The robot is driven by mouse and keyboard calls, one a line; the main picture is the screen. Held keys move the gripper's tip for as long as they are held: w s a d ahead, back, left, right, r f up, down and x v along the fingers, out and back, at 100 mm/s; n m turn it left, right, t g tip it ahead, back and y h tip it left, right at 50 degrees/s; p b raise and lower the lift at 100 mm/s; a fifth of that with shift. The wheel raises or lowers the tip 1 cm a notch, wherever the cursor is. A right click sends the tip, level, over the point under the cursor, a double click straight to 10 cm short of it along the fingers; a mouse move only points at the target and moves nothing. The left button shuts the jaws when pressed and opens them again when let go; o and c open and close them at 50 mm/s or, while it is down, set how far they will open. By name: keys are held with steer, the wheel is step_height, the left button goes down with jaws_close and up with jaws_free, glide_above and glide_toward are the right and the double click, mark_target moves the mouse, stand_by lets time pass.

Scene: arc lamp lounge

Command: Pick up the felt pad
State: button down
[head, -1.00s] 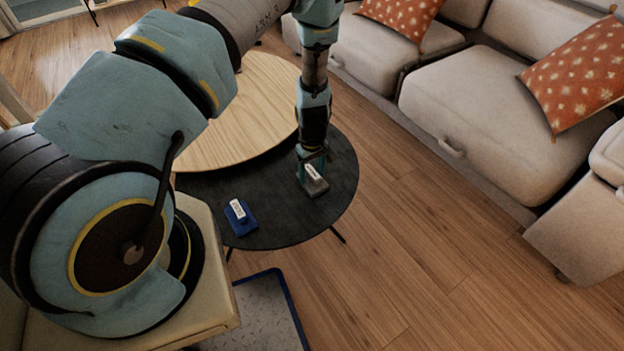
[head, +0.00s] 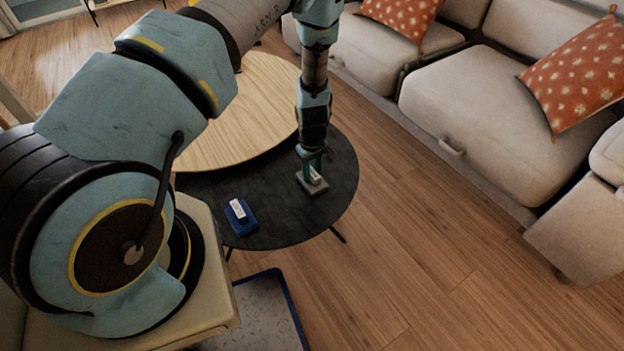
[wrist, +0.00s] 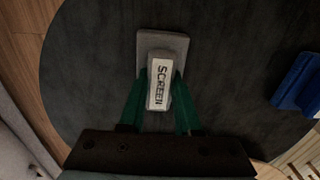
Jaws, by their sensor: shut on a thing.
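The felt pad, a grey rectangular block (head: 317,190) with a raised grip on top, is at the right part of the dark round table. In the wrist view the pad (wrist: 176,41) has a white label reading "SCREEN" on its grip. My gripper (head: 313,172) points down over it. Its green fingers (wrist: 160,88) are shut on the grip from both sides. The fingers partly hide the grip's flanks. I cannot tell whether the pad's underside touches the table.
A blue block (head: 243,226) with a white label sits to the left on the dark table (head: 280,215); it also shows in the wrist view (wrist: 295,82). A higher wooden round table (head: 245,110) stands behind. A blue-edged tray (head: 268,305) is below in front. A sofa (head: 500,100) is at right.

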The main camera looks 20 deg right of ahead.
mark_target(312, 171)
steer(key=shift+r, duration=0.1)
step_height(312, 171, up, 10)
steer(key=shift+f, duration=0.1)
stand_by(0.3)
steer(key=c, duration=1.1)
jaws_free()
steer(key=shift+c, duration=0.2)
jaws_close()
